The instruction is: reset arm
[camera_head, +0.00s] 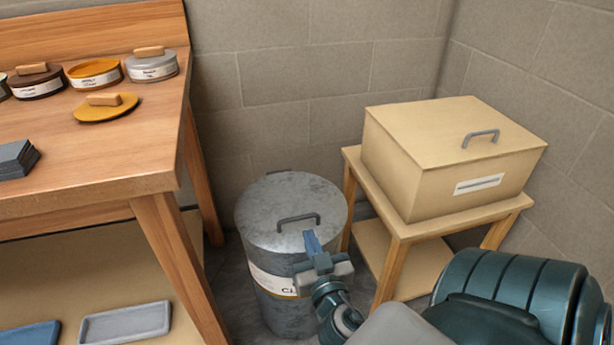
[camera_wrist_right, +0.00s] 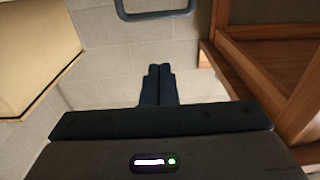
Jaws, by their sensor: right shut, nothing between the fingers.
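My right gripper (camera_head: 313,243) is over the front part of the lid of a grey metal bin (camera_head: 265,205), near the lid's handle (camera_head: 298,219). Its fingers are shut with nothing between them. In the right wrist view the two fingertips (camera_wrist_right: 160,70) lie side by side, and a dark handle bar (camera_wrist_right: 155,12) shows at the top edge, apart from them. The bin's lid is on, and its label is partly hidden by my right arm. My left gripper is not in view.
A wooden workbench (camera_head: 90,188) stands at the left with several labelled tins, an orange lid (camera_head: 92,112) and dark slabs (camera_head: 16,160). Trays (camera_head: 125,322) lie on its lower shelf. A lidded box (camera_head: 420,165) sits on a small wooden stand (camera_head: 400,229) at the right. Walls close the back.

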